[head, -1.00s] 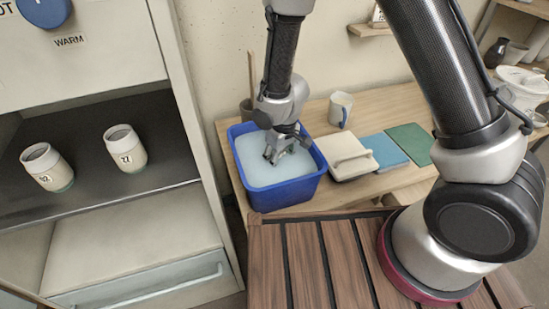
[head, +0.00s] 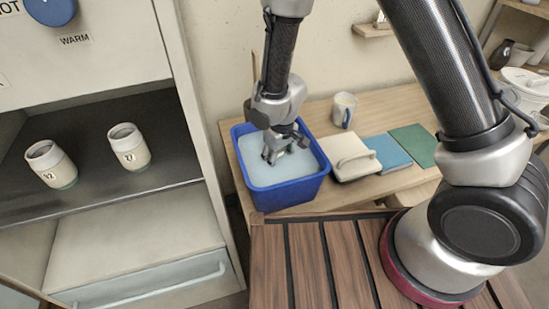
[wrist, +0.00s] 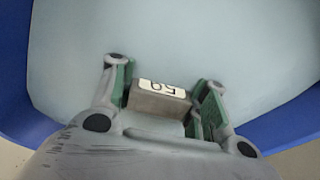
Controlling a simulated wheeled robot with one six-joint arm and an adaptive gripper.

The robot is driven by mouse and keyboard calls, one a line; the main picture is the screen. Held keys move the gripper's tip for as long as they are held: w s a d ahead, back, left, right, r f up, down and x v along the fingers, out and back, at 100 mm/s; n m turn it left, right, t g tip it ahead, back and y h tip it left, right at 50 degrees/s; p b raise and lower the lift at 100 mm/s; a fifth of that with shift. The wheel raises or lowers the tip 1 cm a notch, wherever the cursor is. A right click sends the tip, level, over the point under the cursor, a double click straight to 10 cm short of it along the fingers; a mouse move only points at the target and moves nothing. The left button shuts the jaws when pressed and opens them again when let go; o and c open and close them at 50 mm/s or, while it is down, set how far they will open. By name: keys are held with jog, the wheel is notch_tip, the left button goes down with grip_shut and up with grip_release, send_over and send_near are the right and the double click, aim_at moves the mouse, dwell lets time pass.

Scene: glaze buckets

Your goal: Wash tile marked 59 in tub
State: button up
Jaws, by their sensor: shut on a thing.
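In the wrist view my gripper (wrist: 165,100) is shut on a small block-like tile (wrist: 158,101). A pale label on the tile reads 59, upside down in this view. The tile sits between the two green-padded fingers. In the head view my gripper (head: 276,155) reaches down inside the blue tub (head: 290,195), over or at the pale water (head: 255,165). The tub's blue wall also shows in the wrist view (wrist: 285,130). In the head view the tile is mostly hidden by the fingers. I cannot tell how deep it sits.
Two labelled cups, 92 (head: 50,164) and 77 (head: 128,147), stand on a dark cabinet shelf (head: 95,195) at left.

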jog(key=shift+d, duration=0.75)
jog(key=shift+a, duration=0.15)
jog(key=shift+a, duration=1.1)
jog(key=shift+d, duration=1.25)
jog(key=shift+a, duration=0.1)
